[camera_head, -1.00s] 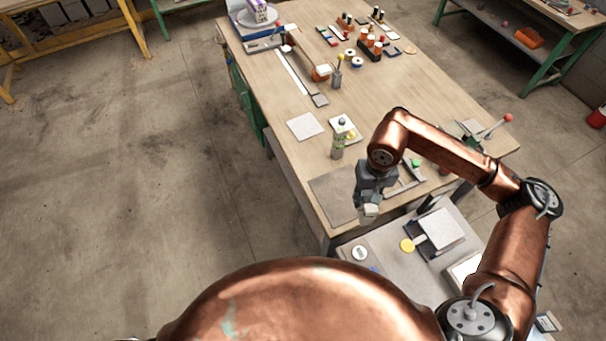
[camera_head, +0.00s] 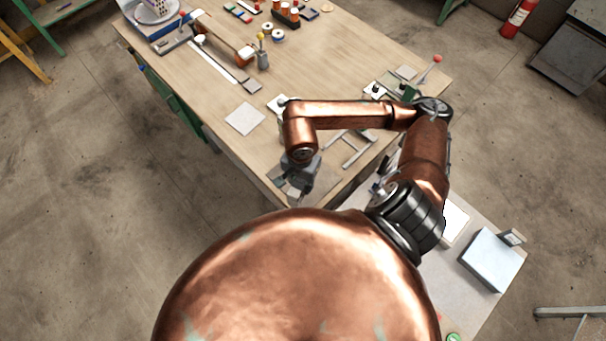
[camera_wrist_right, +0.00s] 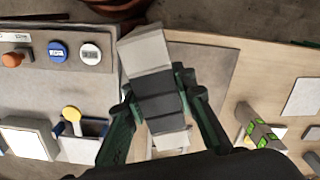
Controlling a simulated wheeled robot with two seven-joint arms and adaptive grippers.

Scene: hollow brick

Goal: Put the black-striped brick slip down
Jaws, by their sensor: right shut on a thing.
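My right gripper (camera_head: 298,178) is over the near corner of the wooden table in the head view. In the right wrist view it (camera_wrist_right: 158,92) is shut on the black-striped brick slip (camera_wrist_right: 146,50), a pale grey block with dark bands across its middle. The slip juts out from between the fingers, over or near the border between a grey mat (camera_wrist_right: 198,65) and a grey surface at left. I cannot tell its height above them. In the head view the slip is mostly hidden. My left gripper is not in view.
In the wrist view, blue (camera_wrist_right: 58,52) and white (camera_wrist_right: 90,54) round discs lie at upper left. In the head view a pale square tile (camera_head: 245,118) lies left of my arm.

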